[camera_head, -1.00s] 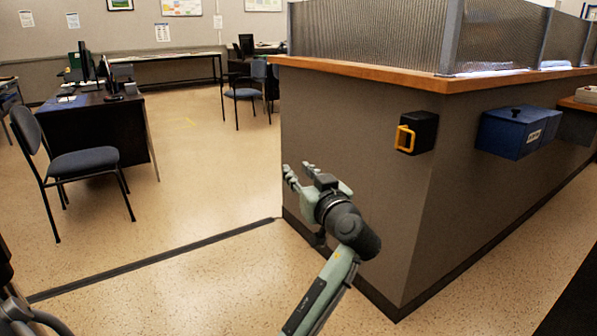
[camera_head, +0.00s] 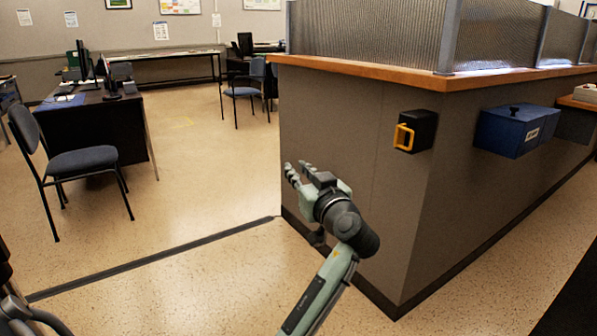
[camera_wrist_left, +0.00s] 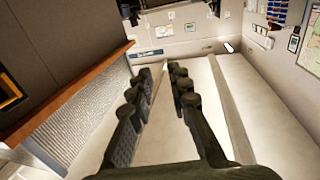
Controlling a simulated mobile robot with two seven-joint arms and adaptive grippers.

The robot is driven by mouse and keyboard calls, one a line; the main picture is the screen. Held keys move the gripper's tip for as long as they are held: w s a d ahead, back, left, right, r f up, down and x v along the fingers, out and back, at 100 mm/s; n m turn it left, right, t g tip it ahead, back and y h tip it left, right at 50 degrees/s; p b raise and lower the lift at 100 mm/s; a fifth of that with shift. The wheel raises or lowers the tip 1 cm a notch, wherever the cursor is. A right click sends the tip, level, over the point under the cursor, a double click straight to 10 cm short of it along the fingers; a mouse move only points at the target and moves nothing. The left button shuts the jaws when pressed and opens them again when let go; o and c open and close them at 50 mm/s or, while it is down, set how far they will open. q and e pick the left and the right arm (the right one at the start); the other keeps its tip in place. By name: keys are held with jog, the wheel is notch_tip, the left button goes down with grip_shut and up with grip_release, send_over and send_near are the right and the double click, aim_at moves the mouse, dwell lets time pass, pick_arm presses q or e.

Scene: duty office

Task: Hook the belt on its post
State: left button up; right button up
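A black box (camera_head: 422,131) is fixed to the grey side of the counter. A yellow loop-shaped handle (camera_head: 404,138) sticks out of its left side; I take this for the belt's end. No belt is drawn out that I can see, and I cannot make out a post. My left gripper (camera_head: 297,169) is in front of the counter's end wall, left of and below the box, apart from it. Its two fingers are parted, with nothing between them. In the left wrist view the open gripper (camera_wrist_left: 162,82) shows, with the yellow handle (camera_wrist_left: 8,92) at the left edge. My right gripper is out of sight.
The counter (camera_head: 350,130) has a wooden ledge (camera_head: 400,79) and screens on top. A blue box (camera_head: 513,131) hangs right of the black one. A chair (camera_head: 82,160) and a desk (camera_head: 105,125) stand left. The floor (camera_head: 200,170) between is clear.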

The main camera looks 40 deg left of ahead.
pick_arm(q)
jog(key=shift+o, duration=0.4)
jog(key=v, duration=0.7)
jog(key=shift+s+d, duration=0.15)
jog(key=shift+d, duration=0.05)
